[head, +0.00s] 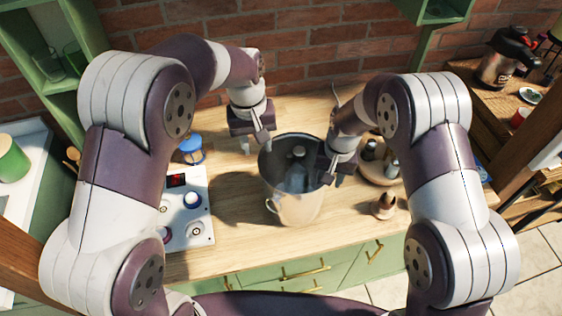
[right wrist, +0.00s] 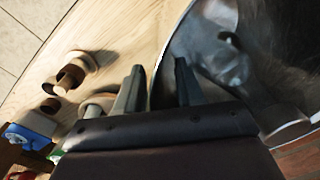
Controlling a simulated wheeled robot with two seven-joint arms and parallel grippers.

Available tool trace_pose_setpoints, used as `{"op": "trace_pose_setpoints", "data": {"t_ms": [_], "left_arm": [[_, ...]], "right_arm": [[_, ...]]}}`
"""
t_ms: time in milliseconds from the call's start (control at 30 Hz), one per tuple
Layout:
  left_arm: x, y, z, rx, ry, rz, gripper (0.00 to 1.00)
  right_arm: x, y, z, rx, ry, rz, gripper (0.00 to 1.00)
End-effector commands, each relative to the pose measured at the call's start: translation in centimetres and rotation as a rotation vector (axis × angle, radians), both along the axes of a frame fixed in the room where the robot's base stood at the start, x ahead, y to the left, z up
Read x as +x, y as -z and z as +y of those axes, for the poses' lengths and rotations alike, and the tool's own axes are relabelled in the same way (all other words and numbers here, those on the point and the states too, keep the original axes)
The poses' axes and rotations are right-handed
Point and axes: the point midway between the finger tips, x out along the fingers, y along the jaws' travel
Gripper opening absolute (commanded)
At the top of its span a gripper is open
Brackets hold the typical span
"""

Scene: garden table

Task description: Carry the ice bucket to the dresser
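The ice bucket (head: 296,208), a shiny metal pail with a bottle inside, is at the middle of the wooden top (head: 240,235) of a green dresser with drawers. Whether its base touches the wood is hard to tell. My left gripper (head: 254,147) is open and empty, beside the bucket's upper left rim. My right gripper (head: 331,178) is at the bucket's right rim. In the right wrist view its two fingers (right wrist: 158,84) are spread apart, with the bucket's rim (right wrist: 172,40) running between them; I see no clear grip.
A white panel (head: 188,215) with knobs and a blue-topped item (head: 190,149) lie left of the bucket. A round wooden tray (head: 376,176) with small vessels and a small brown pot (head: 384,205) stand right. A brick wall closes the back.

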Motion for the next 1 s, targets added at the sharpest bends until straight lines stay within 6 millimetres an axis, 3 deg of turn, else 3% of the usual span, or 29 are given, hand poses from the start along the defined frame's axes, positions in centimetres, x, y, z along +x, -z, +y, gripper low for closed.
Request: {"op": "trace_pose_setpoints", "data": {"t_ms": [167,400,600,1000], "left_arm": [[0.0,-1.0,0.1,0.0,0.0,0.0,0.4],[0.0,-1.0,0.1,0.0,0.0,0.001,0.4],[0.0,-1.0,0.1,0.0,0.0,0.001,0.4],[0.0,-1.0,0.1,0.0,0.0,0.001,0.4]], "right_arm": [[0.1,-1.0,-0.1,0.001,0.0,-0.002,0.37],[0.0,-7.2,-0.4,0.001,0.001,-0.006,0.37],[-0.1,-11.1,-0.6,0.001,0.001,-0.003,0.37],[-0.2,-12.0,-0.7,0.0,0.0,-0.001,0.37]]}}
